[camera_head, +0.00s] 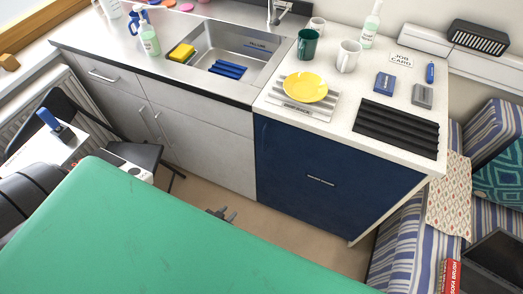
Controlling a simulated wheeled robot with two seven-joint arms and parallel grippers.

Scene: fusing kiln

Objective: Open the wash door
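A dark blue front panel (305,190) under the right part of the counter looks like the wash door, though I cannot read its small pale mark. It appears shut, flush with the cabinet. My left gripper (228,214) seems to be the small dark shape low over the floor, just past the green surface's edge. It is left of the blue panel and apart from it. Its arm is mostly hidden, and the fingers are too small to tell open or shut. My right gripper is not in view.
A wide green surface (150,245) fills the foreground. Grey cabinets (205,150) stand left of the blue panel, below the sink (235,50). A striped sofa (400,240) is at the right. A strip of bare floor (285,228) lies before the panel.

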